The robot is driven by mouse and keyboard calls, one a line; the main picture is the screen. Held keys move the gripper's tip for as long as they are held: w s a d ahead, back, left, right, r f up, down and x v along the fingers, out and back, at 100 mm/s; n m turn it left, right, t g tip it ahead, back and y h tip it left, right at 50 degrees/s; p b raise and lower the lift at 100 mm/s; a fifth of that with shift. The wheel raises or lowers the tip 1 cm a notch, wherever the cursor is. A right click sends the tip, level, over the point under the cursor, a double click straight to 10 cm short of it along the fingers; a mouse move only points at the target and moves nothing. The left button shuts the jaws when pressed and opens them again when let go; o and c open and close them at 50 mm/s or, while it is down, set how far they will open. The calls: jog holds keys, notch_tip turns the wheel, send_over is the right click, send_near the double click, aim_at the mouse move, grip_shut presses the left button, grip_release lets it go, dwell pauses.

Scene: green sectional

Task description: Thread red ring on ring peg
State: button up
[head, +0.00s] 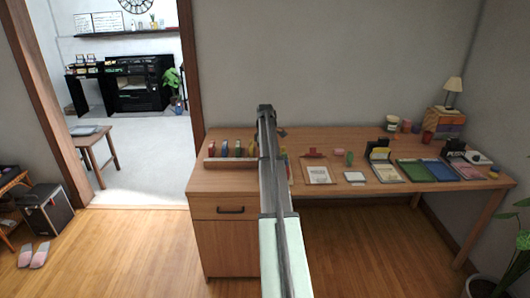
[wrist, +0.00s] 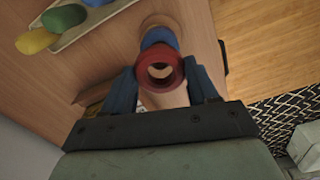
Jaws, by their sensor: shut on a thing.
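My gripper (wrist: 162,88) is shut on the red ring (wrist: 160,87), which sits between the two dark blue fingers in the wrist view. The ring's opening faces the camera and a pale surface shows through it. A blue round thing (wrist: 160,38) lies just beyond the ring, in line with it, with a tan round part (wrist: 153,21) behind. This may be the ring peg, but I cannot tell; nor can I tell whether the ring touches the blue thing. In the head view my arm hides the ring and the fingertips.
A wooden rack (head: 222,163) with several coloured pieces stands on the desk's left part (head: 225,181). Green (wrist: 64,17) and yellow (wrist: 36,41) pieces show beside the ring in the wrist view. A clipboard (head: 318,175), cards and folders lie to the right.

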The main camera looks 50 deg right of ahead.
jog(key=shift+f, duration=1.8)
jog(key=shift+f, duration=0.1)
jog(key=o, duration=1.1)
notch_tip(320, 180, up, 14)
jog(key=shift+f, duration=0.1)
